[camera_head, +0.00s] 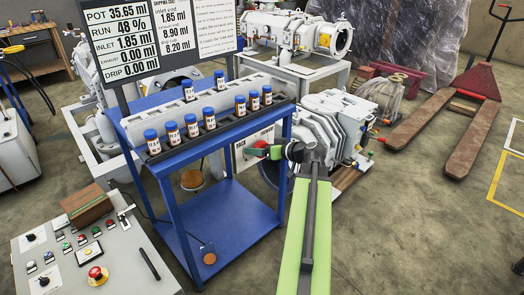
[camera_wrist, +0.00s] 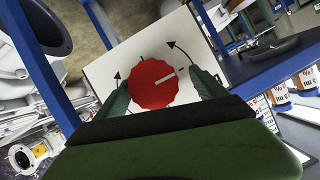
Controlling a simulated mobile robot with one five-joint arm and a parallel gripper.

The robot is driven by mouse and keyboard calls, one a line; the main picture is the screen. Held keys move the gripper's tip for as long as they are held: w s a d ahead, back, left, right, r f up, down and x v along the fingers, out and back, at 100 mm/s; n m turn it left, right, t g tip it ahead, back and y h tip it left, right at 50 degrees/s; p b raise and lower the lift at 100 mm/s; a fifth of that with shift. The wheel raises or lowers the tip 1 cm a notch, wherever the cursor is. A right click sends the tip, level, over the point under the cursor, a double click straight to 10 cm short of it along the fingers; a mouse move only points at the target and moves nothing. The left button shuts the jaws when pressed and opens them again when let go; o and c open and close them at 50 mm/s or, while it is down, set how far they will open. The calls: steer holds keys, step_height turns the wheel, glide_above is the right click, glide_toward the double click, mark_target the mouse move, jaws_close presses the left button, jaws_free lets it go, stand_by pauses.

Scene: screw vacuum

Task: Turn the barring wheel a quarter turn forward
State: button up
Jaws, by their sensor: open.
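The barring wheel is a red, scalloped knob (camera_wrist: 153,84) on a white plate (camera_wrist: 110,58) with black curved arrows, in the middle of the wrist view. A pale pointer line on it points to the right and slightly up. In the head view a small red part of the wheel (camera_head: 261,144) shows beside the white plate. My gripper (camera_wrist: 162,88) is open, with one green finger on each side of the wheel. The right finger is close to the rim; I cannot tell whether either finger touches. In the head view my gripper (camera_head: 267,151) is at the plate, partly hidden by my wrist.
A blue cart (camera_head: 222,216) holding several blue-capped bottles (camera_head: 208,118) stands just left of my arm. Grey pump machinery (camera_head: 335,115) is right behind it. A control panel (camera_head: 95,255) is at the lower left. Open floor (camera_head: 420,225) lies to the right, before a pallet truck (camera_head: 470,85).

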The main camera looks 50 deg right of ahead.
steer(key=shift+s+d, duration=0.15)
steer(key=shift+d, duration=0.05)
steer(key=shift+c, duration=0.2)
